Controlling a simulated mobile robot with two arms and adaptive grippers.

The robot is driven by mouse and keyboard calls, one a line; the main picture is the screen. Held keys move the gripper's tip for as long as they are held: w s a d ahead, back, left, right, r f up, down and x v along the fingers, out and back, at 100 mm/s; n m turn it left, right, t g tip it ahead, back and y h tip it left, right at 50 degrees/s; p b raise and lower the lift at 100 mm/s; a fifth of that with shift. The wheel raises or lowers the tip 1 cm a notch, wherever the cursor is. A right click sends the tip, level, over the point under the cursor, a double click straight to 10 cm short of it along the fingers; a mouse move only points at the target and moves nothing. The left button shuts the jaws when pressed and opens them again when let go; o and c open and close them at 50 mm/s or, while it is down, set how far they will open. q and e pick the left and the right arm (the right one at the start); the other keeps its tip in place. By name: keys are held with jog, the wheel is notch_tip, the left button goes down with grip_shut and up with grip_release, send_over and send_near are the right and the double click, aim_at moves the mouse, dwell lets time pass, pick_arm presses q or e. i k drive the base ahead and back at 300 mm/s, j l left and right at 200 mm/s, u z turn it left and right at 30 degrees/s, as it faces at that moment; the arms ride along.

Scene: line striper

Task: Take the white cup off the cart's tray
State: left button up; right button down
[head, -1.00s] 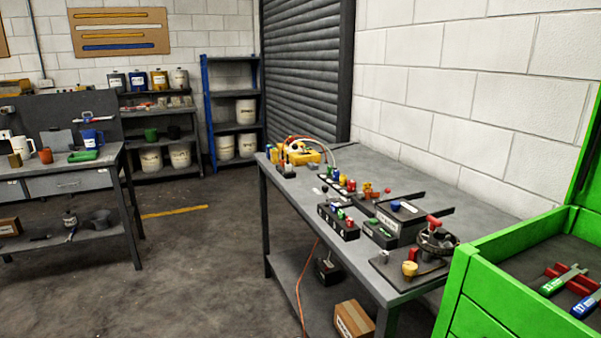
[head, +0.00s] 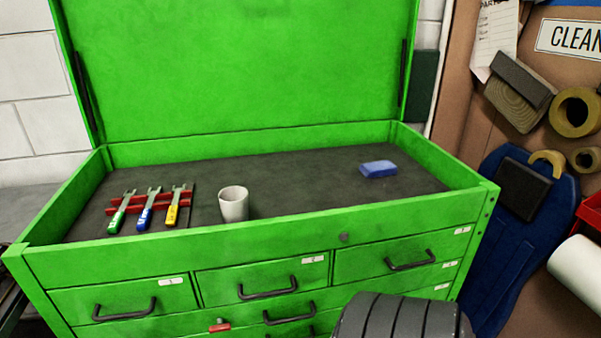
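The white cup (head: 234,205) stands upright in the top tray of the green cart (head: 250,241), near the tray's front wall and left of its middle. The front wall hides the lowest edge of the cup. The tray's dark lining (head: 290,190) is bare around the cup. Neither of my grippers shows in the head view, and nothing is touching the cup.
Left of the cup, several wrenches with coloured handles (head: 147,212) lie on a red rack. A blue block (head: 378,169) lies at the tray's right. The raised green lid (head: 240,70) stands behind. A dark ribbed object (head: 402,318) is at the bottom edge.

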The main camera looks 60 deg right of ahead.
aim_at(233, 200)
jog(key=z, duration=1.6)
